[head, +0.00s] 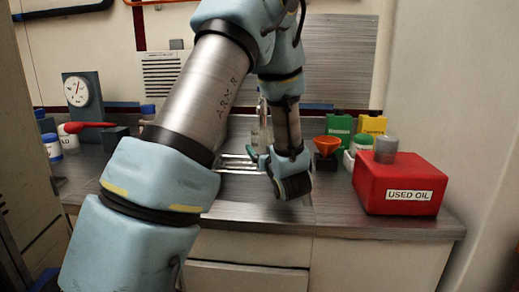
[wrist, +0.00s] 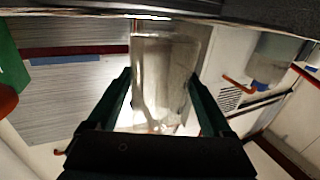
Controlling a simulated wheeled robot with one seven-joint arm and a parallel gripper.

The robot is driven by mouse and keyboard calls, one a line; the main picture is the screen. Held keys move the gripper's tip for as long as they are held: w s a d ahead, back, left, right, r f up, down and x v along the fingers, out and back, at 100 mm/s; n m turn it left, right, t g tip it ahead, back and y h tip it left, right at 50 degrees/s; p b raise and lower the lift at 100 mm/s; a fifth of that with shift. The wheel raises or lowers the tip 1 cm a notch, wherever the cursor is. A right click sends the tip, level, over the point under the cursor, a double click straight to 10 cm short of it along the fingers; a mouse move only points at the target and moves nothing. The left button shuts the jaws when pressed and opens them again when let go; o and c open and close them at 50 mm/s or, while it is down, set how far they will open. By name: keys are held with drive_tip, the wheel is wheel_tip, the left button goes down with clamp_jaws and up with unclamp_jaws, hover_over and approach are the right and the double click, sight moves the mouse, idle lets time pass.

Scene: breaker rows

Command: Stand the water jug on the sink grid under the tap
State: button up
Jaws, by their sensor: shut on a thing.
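The clear, glassy water jug (wrist: 165,75) is between the two dark green fingers of my gripper (wrist: 163,92) in the wrist view, and the gripper is shut on it. In the head view my gripper (head: 255,156) is over the counter near the sink grid (head: 238,162), a set of shiny metal bars, partly hidden by my arm. A thin shiny upright shape stands behind my wrist there; I cannot tell whether it is the tap or the jug. Whether the jug touches the grid cannot be told.
A red used-oil can (head: 402,183) stands at the right of the counter (head: 330,208). An orange funnel (head: 327,145) and green (head: 339,126) and yellow (head: 373,125) containers stand nearby. A dial gauge (head: 80,92) and a red-handled object (head: 85,127) are at the left.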

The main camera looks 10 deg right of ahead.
sight(260, 149)
drive_tip(key=w, duration=0.3)
drive_tip(key=shift+a+r+p, duration=0.1)
drive_tip(key=shift+a+p, duration=0.15)
drive_tip(key=shift+p, duration=0.05)
drive_tip(key=shift+f, duration=0.7)
drive_tip(key=shift+f, duration=0.1)
drive_tip(key=shift+f, duration=0.15)
drive_tip(key=o, duration=1.2)
drive_tip(key=shift+c, duration=0.2)
drive_tip(key=shift+r, duration=0.2)
